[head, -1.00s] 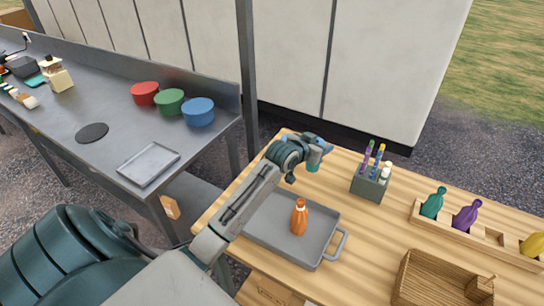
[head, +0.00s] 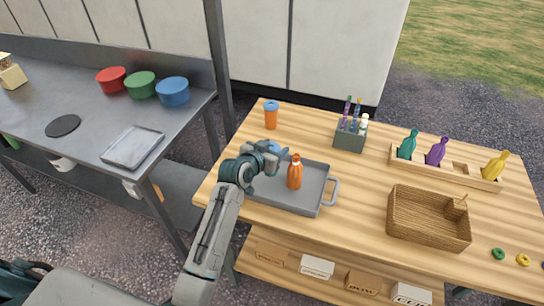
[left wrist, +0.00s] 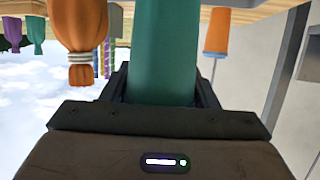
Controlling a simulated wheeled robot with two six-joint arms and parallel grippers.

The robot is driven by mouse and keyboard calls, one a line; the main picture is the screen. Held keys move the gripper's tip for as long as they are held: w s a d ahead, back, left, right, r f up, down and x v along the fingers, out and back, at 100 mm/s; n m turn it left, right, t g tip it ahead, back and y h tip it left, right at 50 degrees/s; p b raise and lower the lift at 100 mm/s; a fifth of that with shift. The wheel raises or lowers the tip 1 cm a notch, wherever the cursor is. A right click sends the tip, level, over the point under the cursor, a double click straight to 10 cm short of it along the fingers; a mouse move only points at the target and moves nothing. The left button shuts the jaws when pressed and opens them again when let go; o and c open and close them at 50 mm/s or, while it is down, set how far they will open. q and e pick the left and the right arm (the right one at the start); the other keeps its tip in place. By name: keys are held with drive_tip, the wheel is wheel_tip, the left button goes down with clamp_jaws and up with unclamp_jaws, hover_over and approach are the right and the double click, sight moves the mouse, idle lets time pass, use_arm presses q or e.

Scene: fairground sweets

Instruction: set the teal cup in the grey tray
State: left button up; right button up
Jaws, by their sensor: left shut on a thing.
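My left gripper (head: 272,160) is shut on the teal cup (left wrist: 166,55), which fills the middle of the left wrist view between the fingers. In the head view the gripper hides most of the cup; only a bit of blue at its top shows. Gripper and cup are over the back left part of the grey tray (head: 284,198), left of an orange bottle (head: 295,173) standing in it. I cannot tell whether the cup touches the tray floor. My right gripper is not in view.
An orange cup with a blue lid (head: 271,117) stands behind the tray. A pen holder (head: 350,137), a bottle rack (head: 448,171) and a wicker basket (head: 428,222) are to the right. A steel counter (head: 90,150) with bowls stands left.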

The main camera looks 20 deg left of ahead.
use_arm(q)
wheel_tip(320, 180, down, 2)
drive_tip(key=shift+f+p, duration=0.2)
drive_tip(key=shift+p, duration=0.15)
drive_tip(key=shift+f, duration=0.65)
drive_tip(key=o, duration=0.8)
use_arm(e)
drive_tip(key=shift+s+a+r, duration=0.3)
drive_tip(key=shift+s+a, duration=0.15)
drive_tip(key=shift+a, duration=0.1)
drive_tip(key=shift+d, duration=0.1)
